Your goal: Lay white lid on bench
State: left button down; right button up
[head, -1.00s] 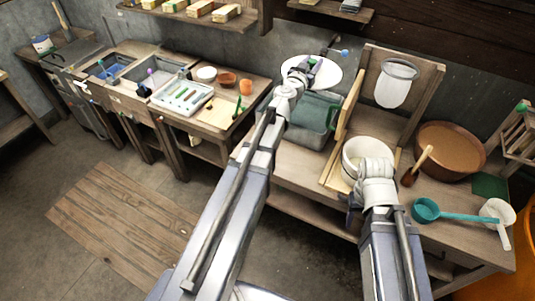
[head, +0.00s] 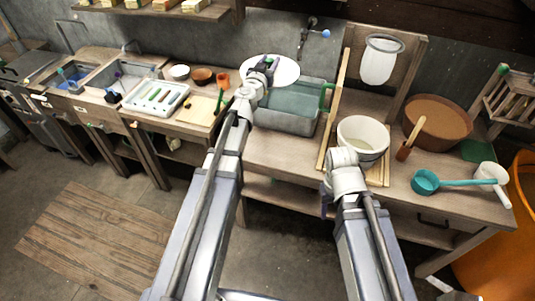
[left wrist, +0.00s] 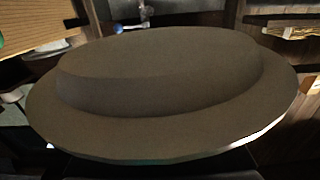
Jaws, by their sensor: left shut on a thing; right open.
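The white lid (head: 287,69) is a round disc in the head view, above the back edge of the grey basin (head: 284,121). My left gripper (head: 265,67) is shut on the lid and partly covers it. In the left wrist view the lid (left wrist: 160,85) fills most of the picture, its raised, shaded side towards the camera. The wooden bench (head: 270,156) bears the basin and a white pot (head: 362,136). My right gripper (head: 328,197) is open at the bench's front edge, just below and left of the pot; its fingertips are mostly hidden.
A wall tap (head: 308,35) is right of the lid. A wooden frame with a hanging white bag (head: 379,62) stands behind the pot. A brown bowl (head: 437,120) and a teal ladle (head: 455,183) lie to the right. A side table with a white tray (head: 156,97) is at left.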

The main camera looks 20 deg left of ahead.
pick_arm(q)
jog(key=shift+n+y, duration=0.3)
jog(key=shift+y, duration=0.2)
jog(key=f+b, duration=3.6)
jog(key=f, duration=0.1)
jog(key=shift+s+d+f, duration=0.1)
jog(key=shift+s+d, duration=0.1)
jog(key=shift+s, duration=0.15)
jog(key=shift+f, duration=0.1)
jog(key=shift+f+b, duration=0.15)
jog(key=shift+b, duration=0.15)
jog(key=shift+c, duration=2.3)
grip_release()
jog(key=shift+r+p, duration=0.3)
jog(key=s, duration=1.2)
jog(key=shift+d, duration=0.1)
